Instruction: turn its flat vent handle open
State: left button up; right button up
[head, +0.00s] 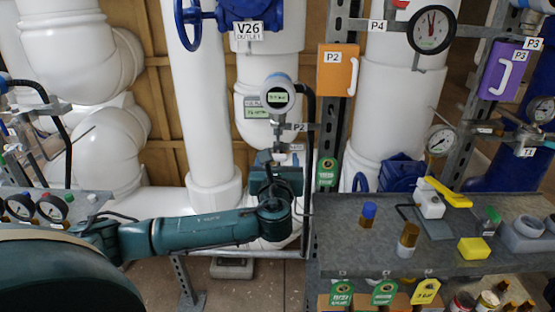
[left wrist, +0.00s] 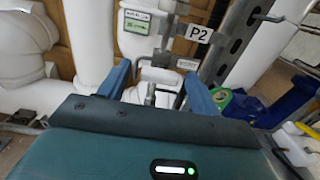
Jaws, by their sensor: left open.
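My right gripper is not in view.
A grey bench (head: 345,235) at the right carries bottles, a yellow block (head: 474,248) and a yellow-handled valve (head: 435,197). A steel post (head: 330,110) stands right of the gripper. A thick white pipe (head: 202,110) stands left of it. A black cable (head: 310,120) runs close by.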

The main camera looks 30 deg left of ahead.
pick_arm(q)
jog(key=shift+w+a, duration=0.1)
jog(key=shift+w, duration=0.05)
jog(key=c, duration=1)
